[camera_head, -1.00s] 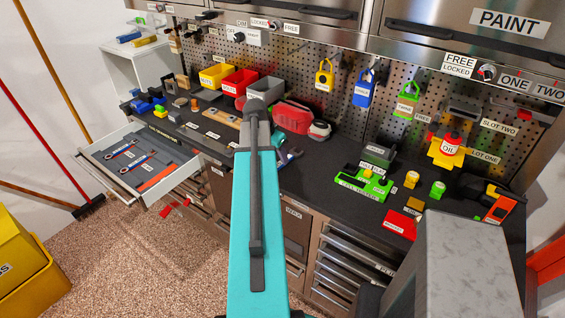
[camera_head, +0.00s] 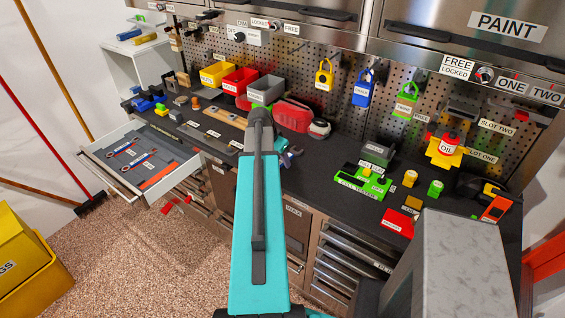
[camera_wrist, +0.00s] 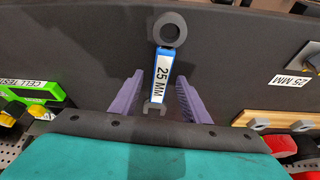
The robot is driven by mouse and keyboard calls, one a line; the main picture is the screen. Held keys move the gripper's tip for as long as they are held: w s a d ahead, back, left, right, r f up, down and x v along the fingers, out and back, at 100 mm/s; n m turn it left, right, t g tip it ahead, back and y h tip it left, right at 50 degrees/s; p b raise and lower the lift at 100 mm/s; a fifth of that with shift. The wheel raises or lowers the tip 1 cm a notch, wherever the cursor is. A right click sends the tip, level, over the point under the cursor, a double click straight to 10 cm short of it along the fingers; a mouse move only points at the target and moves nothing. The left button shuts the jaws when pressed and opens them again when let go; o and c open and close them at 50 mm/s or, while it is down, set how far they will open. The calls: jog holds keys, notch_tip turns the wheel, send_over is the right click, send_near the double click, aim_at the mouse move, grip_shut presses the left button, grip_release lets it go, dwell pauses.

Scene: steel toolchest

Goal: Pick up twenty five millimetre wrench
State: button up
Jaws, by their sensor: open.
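The twenty five millimetre wrench (camera_wrist: 165,72) lies on the dark worktop in the wrist view. It has a grey ring end at the top, a blue handle with a white "25 MM" label, and a grey open jaw at the bottom. My gripper (camera_wrist: 160,86) is open, with one purple finger on each side of the handle. The fingers look apart from the wrench; their height above the worktop is hard to judge. In the head view my arm hides most of the gripper, and a bluish shape just right of the arm is too small to tell.
A wooden board (camera_wrist: 284,118) with grey metal parts and a separate "25 MM" label (camera_wrist: 310,78) are at the right. The green cell tester (camera_wrist: 28,90) is at the left. An open drawer (camera_head: 108,182) holds other wrenches. Bins and a pegboard stand behind.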

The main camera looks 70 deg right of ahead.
aim_at(280, 162)
grip_shut()
jog(key=shift+r, duration=0.2)
dwell(0.3)
jog(key=shift+r+b, duration=1.05)
jog(key=shift+r, duration=0.3)
jog(key=shift+a+r, duration=0.15)
jog(key=shift+a, duration=0.1)
jog(key=w+a+b, duration=0.2)
jog(key=a+b, duration=0.2)
jog(key=a, duration=0.3)
jog(key=w+a+r+b, duration=0.1)
jog(key=w+a+b, duration=0.1)
jog(key=a, duration=0.6)
jog(key=shift+r+b, duration=0.25)
jog(key=shift+b, duration=0.6)
